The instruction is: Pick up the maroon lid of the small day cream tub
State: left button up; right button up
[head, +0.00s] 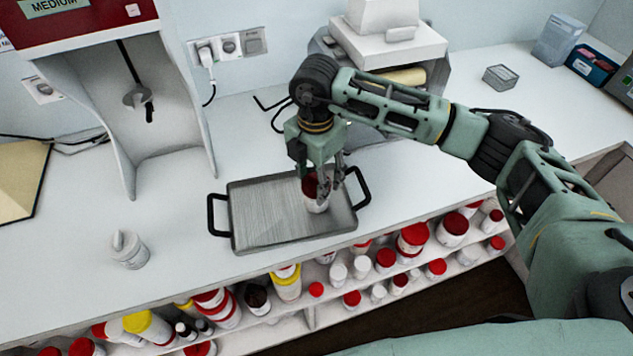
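A small white tub (317,207) with a maroon lid (310,184) stands upright on the grey tray, near its right end. My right gripper (326,188) points down over the tub, with its fingers at the lid. The fingers hide part of the lid and the tub's upper side. I cannot tell whether they grip the lid or only stand around it. The lid appears to sit on the tub. My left gripper is not in view.
The grey tray (265,211) has black handles at both ends and is otherwise empty. A white container (129,250) stands left of it. A red-topped machine (85,25) is at the back left. Several tubs and bottles fill the shelf below the counter's front edge.

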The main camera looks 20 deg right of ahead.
jog(key=shift+c, duration=0.4)
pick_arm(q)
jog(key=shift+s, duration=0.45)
